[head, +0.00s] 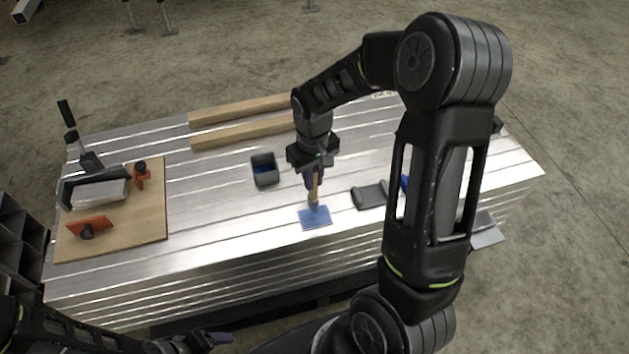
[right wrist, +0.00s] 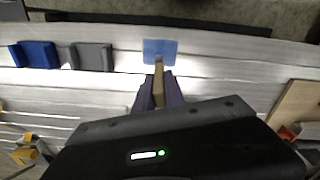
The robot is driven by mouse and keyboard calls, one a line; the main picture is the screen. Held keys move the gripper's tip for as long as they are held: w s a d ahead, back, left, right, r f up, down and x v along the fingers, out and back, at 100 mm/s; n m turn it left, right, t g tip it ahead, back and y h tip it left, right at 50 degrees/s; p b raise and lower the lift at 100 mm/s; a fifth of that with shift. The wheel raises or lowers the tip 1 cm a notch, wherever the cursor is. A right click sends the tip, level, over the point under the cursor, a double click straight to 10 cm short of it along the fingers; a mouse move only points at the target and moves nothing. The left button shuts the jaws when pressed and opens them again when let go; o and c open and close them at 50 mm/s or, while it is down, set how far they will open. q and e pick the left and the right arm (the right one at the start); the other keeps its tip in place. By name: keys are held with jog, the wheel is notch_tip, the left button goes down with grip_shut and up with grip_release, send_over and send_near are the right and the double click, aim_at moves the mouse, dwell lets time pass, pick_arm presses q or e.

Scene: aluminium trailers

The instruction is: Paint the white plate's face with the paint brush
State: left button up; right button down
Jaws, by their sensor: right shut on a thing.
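My right gripper (head: 314,172) is shut on the paint brush (head: 315,190), which points down. The brush's lower end is over the plate (head: 318,220), a small flat square that looks blue rather than white, on the metal bench. In the right wrist view the brush (right wrist: 158,80) stands between the gripper's fingers (right wrist: 158,92), its far end at the near edge of the blue plate (right wrist: 160,46). I cannot tell whether the bristles touch it. A dark cup (head: 264,160) with blue inside stands left of the gripper. My left gripper (head: 210,340) is low at the picture's bottom; its jaw opening is unclear.
A grey holder (head: 369,196) lies right of the plate, with a blue piece (right wrist: 38,55) beside it. A wooden board (head: 150,215) with clamps and orange-handled parts is at the left. Wooden bars (head: 225,136) lie at the back. The bench between board and plate is clear.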

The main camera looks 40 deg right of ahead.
jog(key=shift+r+p, duration=0.3)
jog(key=shift+r, duration=0.35)
jog(key=shift+r+p, duration=1.7)
jog(key=shift+r, duration=0.5)
